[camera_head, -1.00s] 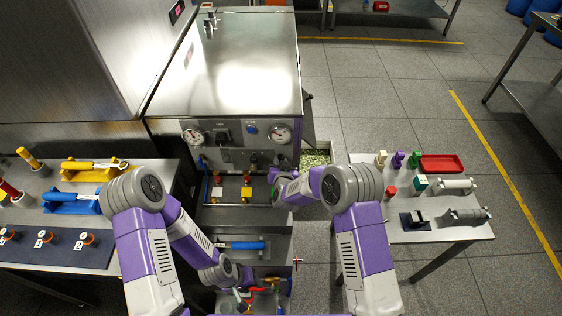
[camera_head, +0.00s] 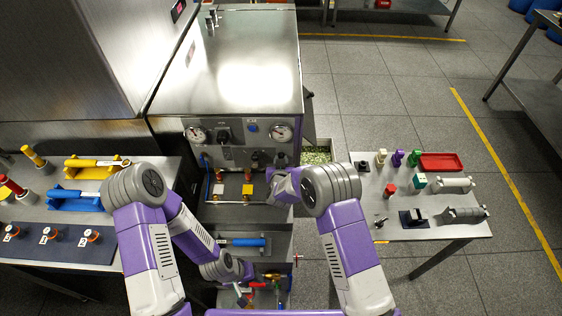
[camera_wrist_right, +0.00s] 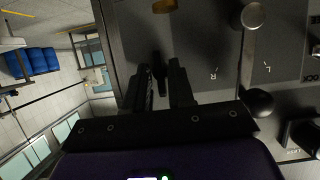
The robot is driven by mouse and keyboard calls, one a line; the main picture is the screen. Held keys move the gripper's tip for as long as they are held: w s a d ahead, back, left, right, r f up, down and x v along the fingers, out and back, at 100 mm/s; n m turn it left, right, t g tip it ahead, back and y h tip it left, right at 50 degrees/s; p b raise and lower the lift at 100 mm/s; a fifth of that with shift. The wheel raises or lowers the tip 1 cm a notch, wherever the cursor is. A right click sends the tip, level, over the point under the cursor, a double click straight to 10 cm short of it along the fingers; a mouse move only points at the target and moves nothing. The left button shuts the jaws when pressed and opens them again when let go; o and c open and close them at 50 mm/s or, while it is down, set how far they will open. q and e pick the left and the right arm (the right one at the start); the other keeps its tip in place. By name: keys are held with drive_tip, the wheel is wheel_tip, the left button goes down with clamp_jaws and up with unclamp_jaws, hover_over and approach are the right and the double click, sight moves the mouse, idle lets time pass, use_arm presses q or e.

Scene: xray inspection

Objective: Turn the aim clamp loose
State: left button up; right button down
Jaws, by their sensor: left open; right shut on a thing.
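In the right wrist view, my right gripper (camera_wrist_right: 165,82) is shut on a small dark upright piece (camera_wrist_right: 158,66) in front of a dark panel (camera_wrist_right: 205,55). This piece seems to be the aim clamp; its shape is mostly hidden by the fingers and shadow. Beside it is a bar with two round ends (camera_wrist_right: 253,45), near the marks R and L. In the head view, my right gripper (camera_head: 280,161) is at the right side of the machine front (camera_head: 228,155), its fingers hard to see. My left gripper (camera_head: 242,297) is open, low in front of the machine by the lower tray.
Two gauges (camera_head: 281,133) sit on the machine front. A blue-handled tool (camera_head: 243,242) lies below the shelf. The left table (camera_head: 105,215) holds yellow and blue tools. The right table (camera_head: 450,229) holds small fixtures and a red tray (camera_head: 440,161). Floor between machine and right table is partly open.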

drive_tip(key=c, duration=1.2)
unclamp_jaws()
drive_tip(key=shift+c, duration=0.2)
drive_tip(key=p+v, duration=0.1)
drive_tip(key=v, duration=0.6)
drive_tip(key=shift+s+p, duration=0.25)
drive_tip(key=shift+p, duration=0.1)
drive_tip(key=shift+r, duration=0.15)
drive_tip(key=s+d+f+m+g+y, duration=0.1)
drive_tip(key=s+d+f+g, duration=0.65)
drive_tip(key=s+f, duration=0.45)
drive_tip(key=s+d+f+m+g+y, duration=0.1)
drive_tip(key=s+g, duration=0.1)
drive_tip(key=s, duration=0.7)
drive_tip(key=s+d+f+g+y, duration=0.1)
drive_tip(key=s+g+y, duration=0.1)
drive_tip(key=s, duration=0.7)
drive_tip(key=shift+s+d+m+g, duration=0.25)
drive_tip(key=shift+s+m+g, duration=0.15)
drive_tip(key=shift+g, duration=0.45)
